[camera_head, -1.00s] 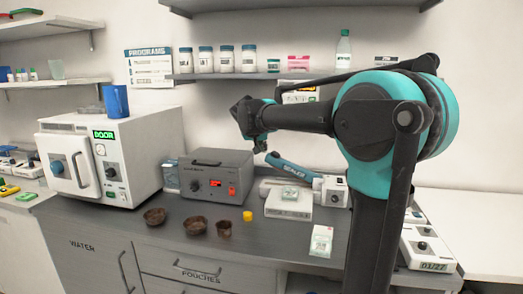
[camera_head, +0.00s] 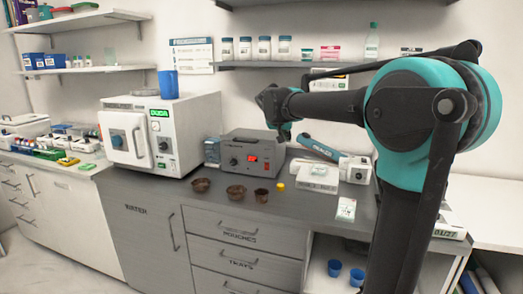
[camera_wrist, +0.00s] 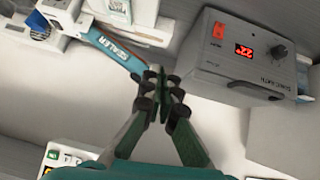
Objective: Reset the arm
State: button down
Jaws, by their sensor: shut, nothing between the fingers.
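My arm stands at the right of the head view, with its teal and black joints raised above the counter. My gripper (camera_head: 279,128) is small and partly hidden by its own wrist there, in the air in front of the wall. In the wrist view my gripper (camera_wrist: 158,88) shows dark green fingers brought together with nothing between them. It appears above the counter, between the blue sealer handle (camera_wrist: 112,48) and the grey box with a red display (camera_wrist: 243,58).
A white door unit (camera_head: 160,130) with a blue cup (camera_head: 168,84) on top stands left of the grey box (camera_head: 252,156). A shelf (camera_head: 300,65) with jars runs behind my arm.

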jog(key=s+d+f+g, duration=0.1)
jog(key=s+d+f, duration=0.1)
jog(key=s+f, duration=0.3)
jog(key=s+d+f+n+g+y, duration=0.1)
jog(key=s+d+f, duration=0.2)
jog(key=s+f, duration=0.3)
jog(key=s+d+f, duration=0.3)
jog(key=s+f, duration=0.3)
jog(key=shift+s+d+f+g, duration=0.2)
jog(key=shift+f+g, duration=0.1)
jog(key=shift+g, duration=0.1)
jog(key=s+f+n+g+y, duration=0.1)
jog(key=s+f, duration=0.6)
jog(key=s, duration=0.3)
jog(key=s+f+n+y, duration=0.1)
jog(key=s+f, duration=0.7)
jog(key=s, duration=0.1)
jog(key=shift+s+d+g+y, duration=0.3)
jog(key=shift+s+d+g, duration=0.05)
jog(key=shift+d+g, duration=0.05)
